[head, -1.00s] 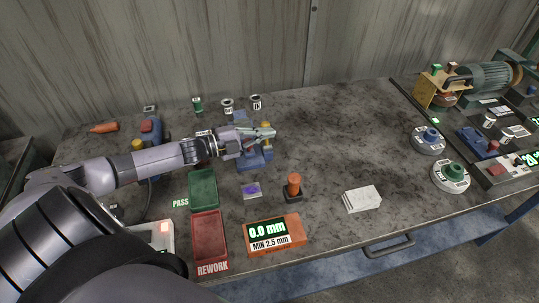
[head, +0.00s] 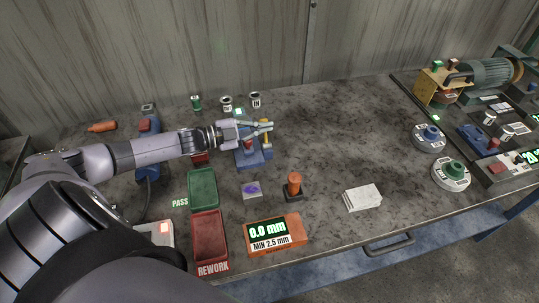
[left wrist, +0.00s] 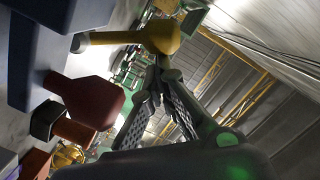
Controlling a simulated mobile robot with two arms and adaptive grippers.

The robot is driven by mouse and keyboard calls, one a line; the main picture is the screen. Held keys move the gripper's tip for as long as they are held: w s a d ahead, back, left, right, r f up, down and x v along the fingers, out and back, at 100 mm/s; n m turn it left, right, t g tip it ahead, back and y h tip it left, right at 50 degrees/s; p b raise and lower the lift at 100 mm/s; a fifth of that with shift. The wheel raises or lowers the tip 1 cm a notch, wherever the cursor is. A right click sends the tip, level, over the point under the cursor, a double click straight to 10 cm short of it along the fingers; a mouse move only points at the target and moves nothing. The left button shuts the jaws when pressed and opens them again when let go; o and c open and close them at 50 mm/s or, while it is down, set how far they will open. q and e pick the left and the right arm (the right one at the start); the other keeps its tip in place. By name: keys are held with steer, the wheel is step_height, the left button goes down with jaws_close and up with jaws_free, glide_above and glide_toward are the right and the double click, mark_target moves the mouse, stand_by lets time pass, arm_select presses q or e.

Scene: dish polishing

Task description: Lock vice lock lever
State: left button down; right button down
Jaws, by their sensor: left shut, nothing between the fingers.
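The blue vice (head: 254,157) stands on the workbench in the head view. A yellow lever (head: 267,138) rises upright at its right side. In the left wrist view the yellow lever (left wrist: 150,38) has a rounded head and crosses beyond my fingertips. My left gripper (head: 271,126) is above the vice at the lever's top. In the left wrist view my left gripper's fingertips (left wrist: 168,72) come together with nothing held, close to the yellow head; contact is unclear. Part of the vice is hidden behind the gripper. My right gripper is out of view.
A red knob (left wrist: 90,98) is near the fingers in the left wrist view. A green tray (head: 203,188), a red tray (head: 209,238) and an orange-handled stamp (head: 294,185) lie in front of the vice. The bench right of the vice is clear up to white cards (head: 362,198).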

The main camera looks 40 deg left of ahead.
arm_select(q)
step_height(320, 180, up, 10)
stand_by(0.6)
steer(key=shift+r, duration=0.1)
